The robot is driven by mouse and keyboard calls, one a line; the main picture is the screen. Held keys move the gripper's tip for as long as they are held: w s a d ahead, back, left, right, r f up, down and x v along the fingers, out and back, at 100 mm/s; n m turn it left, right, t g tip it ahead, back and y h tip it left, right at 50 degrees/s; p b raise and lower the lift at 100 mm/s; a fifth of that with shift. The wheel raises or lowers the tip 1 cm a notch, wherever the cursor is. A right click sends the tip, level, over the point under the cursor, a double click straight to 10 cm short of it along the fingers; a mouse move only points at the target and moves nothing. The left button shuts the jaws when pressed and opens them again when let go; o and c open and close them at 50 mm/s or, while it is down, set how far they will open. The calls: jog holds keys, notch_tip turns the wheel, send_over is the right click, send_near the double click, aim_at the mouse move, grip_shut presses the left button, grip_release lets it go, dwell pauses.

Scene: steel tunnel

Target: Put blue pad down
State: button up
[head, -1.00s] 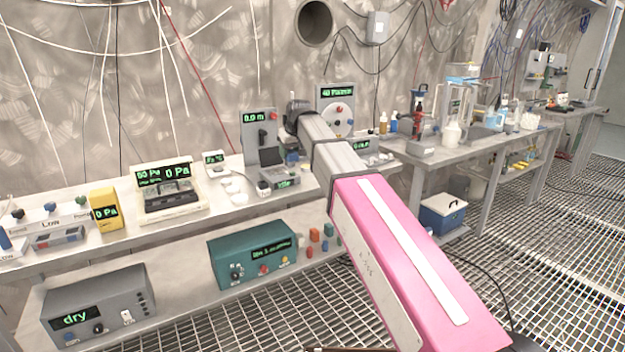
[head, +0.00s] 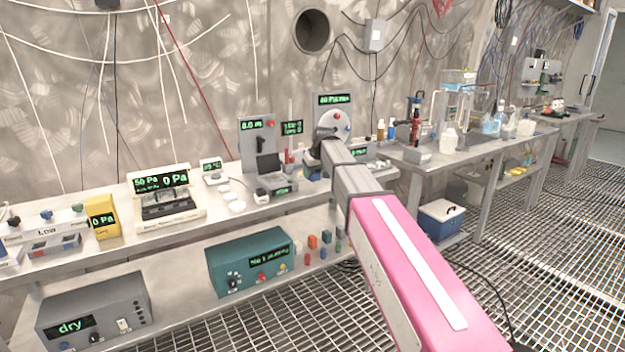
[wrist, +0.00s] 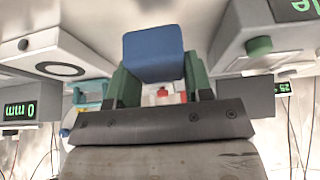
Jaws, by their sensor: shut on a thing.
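The blue pad (wrist: 154,54) is a smooth blue block with rounded edges. In the wrist view it sits between the two green fingers of my gripper (wrist: 158,76), which is shut on it. In the head view my gripper (head: 316,163) is at the back of the long bench, low over the instruments and in front of the panel with the round white dial (head: 333,122). My arm hides part of it there. I cannot tell whether the pad touches a surface below.
The grey bench (head: 222,222) holds several instruments. A grey stand with a green display (head: 258,140) is left of my gripper, with a small dark-screened device (head: 270,172) near it. Small white discs (head: 236,206) lie further left. A teal box (head: 250,262) stands on the lower shelf.

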aim_at(313, 178)
jog(key=shift+f, duration=1.4)
jog(key=shift+f, duration=0.2)
jog(key=o, duration=1.1)
jog(key=shift+o, duration=0.2)
jog(key=shift+r, duration=0.15)
jog(key=v, duration=1.2)
jog(key=s+d+f+m+g+h, duration=0.15)
jog(key=s+d+f, duration=0.35)
jog(key=f, duration=0.5)
jog(key=s+d+f+m+g, duration=0.1)
jog(key=s+d+f+m, duration=0.1)
jog(key=s+d+f, duration=0.6)
jog(key=s+d+f+m+g, duration=0.1)
jog(key=s+d+f, duration=0.2)
jog(key=s+f, duration=0.5)
jog(key=s+d+f+m+g+h, duration=0.1)
jog(key=s+d+f, duration=0.3)
jog(key=s+f, duration=0.4)
notch_tip(313, 178, down, 3)
jog(key=shift+s+d+m, duration=0.25)
jog(key=shift+s+m, duration=0.1)
jog(key=shift+m, duration=0.3)
